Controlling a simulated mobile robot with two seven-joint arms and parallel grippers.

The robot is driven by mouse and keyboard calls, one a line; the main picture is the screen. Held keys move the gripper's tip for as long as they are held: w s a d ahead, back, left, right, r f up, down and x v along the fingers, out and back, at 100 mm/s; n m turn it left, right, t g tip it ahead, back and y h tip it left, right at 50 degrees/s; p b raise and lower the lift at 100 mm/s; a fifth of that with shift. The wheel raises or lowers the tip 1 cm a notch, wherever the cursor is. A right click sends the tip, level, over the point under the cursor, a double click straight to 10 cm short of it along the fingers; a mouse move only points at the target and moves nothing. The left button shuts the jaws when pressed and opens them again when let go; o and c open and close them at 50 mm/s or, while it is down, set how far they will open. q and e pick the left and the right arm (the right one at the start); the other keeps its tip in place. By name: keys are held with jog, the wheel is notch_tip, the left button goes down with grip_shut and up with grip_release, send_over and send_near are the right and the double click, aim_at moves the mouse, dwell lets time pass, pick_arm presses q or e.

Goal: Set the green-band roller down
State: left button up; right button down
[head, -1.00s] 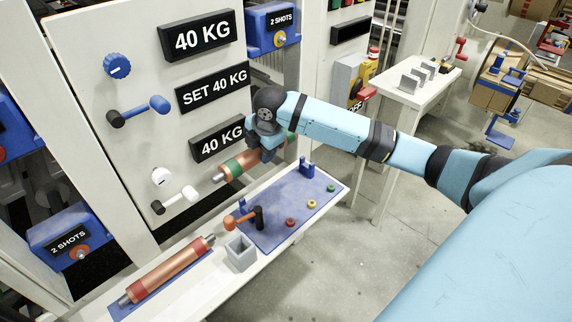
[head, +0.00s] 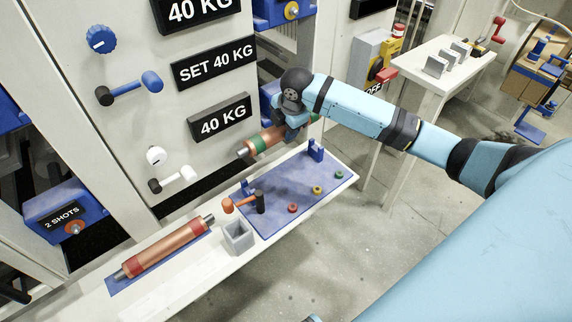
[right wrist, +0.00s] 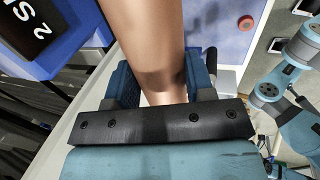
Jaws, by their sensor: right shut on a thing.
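The green-band roller (head: 259,145) is a copper-coloured cylinder with green bands and a metal end. My right gripper (head: 290,125) is shut on it and holds it in the air, above the back of the blue mat (head: 290,190). In the right wrist view the copper roller body (right wrist: 147,40) runs between the two blue fingers of my right gripper (right wrist: 160,85). The mat bears two blue upright cradles (head: 316,150) and red, yellow and green buttons along its front. The gripper hides part of the roller. My left gripper is not in view.
A red-band roller (head: 165,250) lies on a smaller blue mat at the left of the white bench (head: 205,275). A panel with 40 KG signs (head: 220,117) rises behind.

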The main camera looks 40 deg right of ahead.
notch_tip(320, 180, down, 15)
jog(key=shift+f+b, duration=0.15)
jog(key=shift+b, duration=0.85)
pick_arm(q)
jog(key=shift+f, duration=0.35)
pick_arm(e)
jog(key=shift+c, duration=2.4)
grip_release()
jog(key=shift+f, duration=0.1)
